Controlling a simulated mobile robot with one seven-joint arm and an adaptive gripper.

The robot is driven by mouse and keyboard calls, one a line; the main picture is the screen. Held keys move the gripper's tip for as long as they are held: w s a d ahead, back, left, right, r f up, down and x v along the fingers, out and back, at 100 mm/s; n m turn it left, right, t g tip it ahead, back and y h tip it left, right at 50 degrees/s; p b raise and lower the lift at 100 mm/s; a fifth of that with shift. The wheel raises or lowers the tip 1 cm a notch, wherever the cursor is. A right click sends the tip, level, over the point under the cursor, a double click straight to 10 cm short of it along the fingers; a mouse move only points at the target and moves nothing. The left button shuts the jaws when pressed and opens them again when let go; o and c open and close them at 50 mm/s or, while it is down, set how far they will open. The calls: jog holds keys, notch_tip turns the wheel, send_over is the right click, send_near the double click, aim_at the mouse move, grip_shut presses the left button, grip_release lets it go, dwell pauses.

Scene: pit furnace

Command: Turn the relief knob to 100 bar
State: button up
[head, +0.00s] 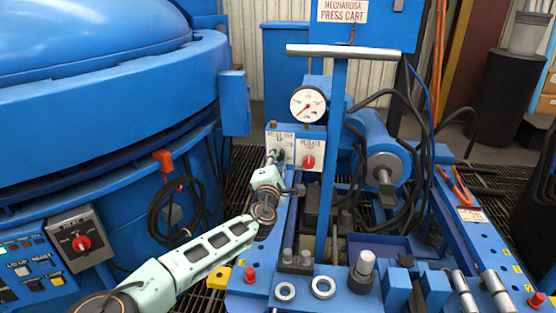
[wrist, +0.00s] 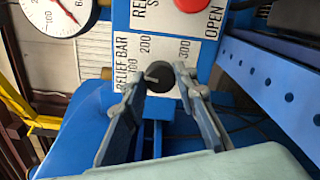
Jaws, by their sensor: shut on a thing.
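The relief knob (wrist: 161,80) is a small dark round knob on a white plate (wrist: 148,50) marked RELIEF BAR, with 100, 200 and 300 around it. In the wrist view my gripper (wrist: 160,74) has one finger on each side of the knob and is shut on it. The 100 mark is partly covered by the left finger. I cannot clearly tell which mark the knob points to. In the head view my gripper (head: 273,160) reaches the relief plate (head: 281,138) on the press cart and hides most of the knob.
A red release knob (head: 309,162) sits on the plate just right. A round pressure gauge (head: 308,104) with a red needle stands above. The cart's blue upright post (head: 332,150) rises close to the right. The big blue furnace (head: 110,90) fills the left.

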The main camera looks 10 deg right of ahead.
jog(key=shift+n, duration=0.7)
jog(key=o, duration=1.2)
jog(key=shift+c, duration=0.2)
jog(key=v, duration=1.2)
